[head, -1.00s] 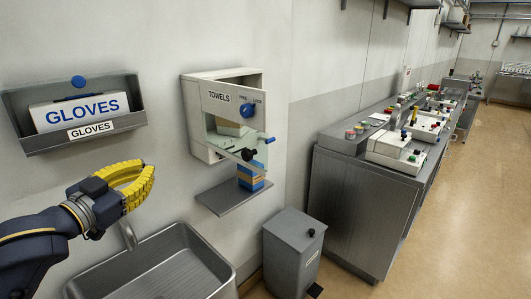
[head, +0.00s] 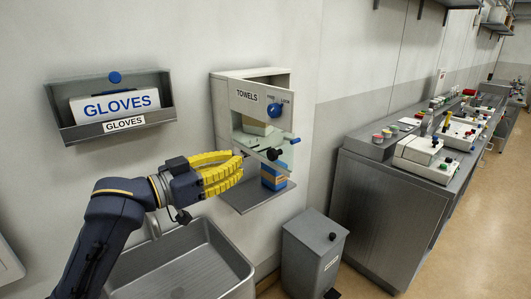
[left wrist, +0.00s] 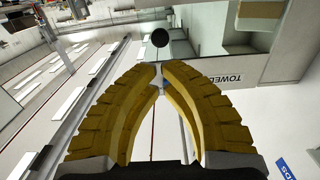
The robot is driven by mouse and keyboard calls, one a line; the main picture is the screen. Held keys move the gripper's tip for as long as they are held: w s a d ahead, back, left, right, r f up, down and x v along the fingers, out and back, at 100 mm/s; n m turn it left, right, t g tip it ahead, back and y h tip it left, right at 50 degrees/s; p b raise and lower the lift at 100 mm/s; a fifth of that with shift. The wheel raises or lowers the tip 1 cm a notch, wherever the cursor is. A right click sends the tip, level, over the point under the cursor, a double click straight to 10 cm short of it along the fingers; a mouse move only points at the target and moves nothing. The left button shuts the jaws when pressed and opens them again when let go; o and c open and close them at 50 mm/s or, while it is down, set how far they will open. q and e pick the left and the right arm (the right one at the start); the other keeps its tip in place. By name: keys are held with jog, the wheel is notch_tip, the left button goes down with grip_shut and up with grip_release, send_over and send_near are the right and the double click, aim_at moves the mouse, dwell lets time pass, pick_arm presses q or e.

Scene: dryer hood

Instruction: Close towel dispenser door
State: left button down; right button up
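The white towel dispenser (head: 222,107) hangs on the wall. Its windowed TOWELS door (head: 246,96) stands out from the body at the right, partly open. The door carries a blue knob (head: 274,111) and a black knob (head: 273,154) at its lower edge; a dark round knob (left wrist: 160,37) shows beyond the fingertips in the left wrist view. My left gripper (head: 240,168) has yellow fingers with tips brought together, left of and slightly below the black knob, with no clear contact. The tips (left wrist: 160,72) nearly meet in the left wrist view, holding nothing visible. My right gripper is out of view.
A grey shelf (head: 248,197) under the dispenser holds a blue and orange box (head: 275,176). A sink (head: 190,262) lies below my left arm. A glove holder (head: 72,132) is at left, a bin (head: 312,248) at lower right, and a cluttered counter (head: 390,210) further right.

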aim_at(270, 150)
pick_arm(q)
jog(key=shift+x, duration=4.45)
jog(key=shift+d, duration=0.1)
